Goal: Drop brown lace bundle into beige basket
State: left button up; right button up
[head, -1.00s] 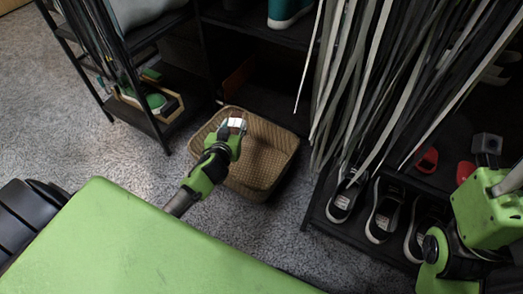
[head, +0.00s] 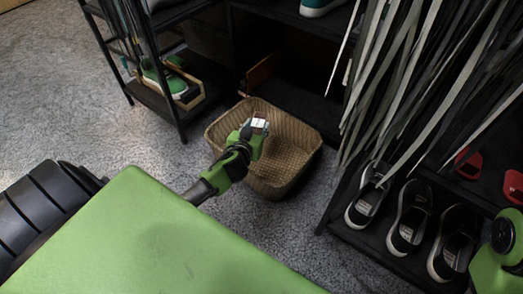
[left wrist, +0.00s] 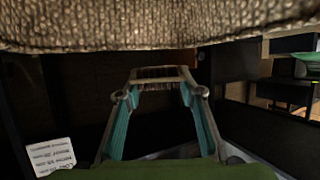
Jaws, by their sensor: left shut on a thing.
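The beige woven basket (head: 292,140) sits on the grey carpet, open side up. My left gripper (head: 258,126) reaches over its left part in the head view. In the left wrist view, the teal-sided fingers of my left gripper (left wrist: 160,80) close on a small dark brown strip, the brown lace bundle (left wrist: 158,73). The bundle cannot be made out in the head view. The basket's woven side (left wrist: 150,25) fills the top of the wrist view. My right gripper is out of view.
A dark shelf (head: 345,222) with black sneakers (head: 408,215) stands to the right, with long laces (head: 405,85) hanging above. Another dark rack with a green sneaker (head: 165,82) stands at the left. Carpet around the basket's front is clear.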

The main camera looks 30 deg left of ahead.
pick_arm(q)
jog(key=o, duration=1)
jog(key=shift+s, duration=0.1)
jog(key=shift+s+d+r, duration=0.15)
jog(key=shift+s, duration=0.15)
jog(key=v, duration=1.1)
jog(key=shift+s, duration=0.1)
jog(key=shift+r, duration=0.1)
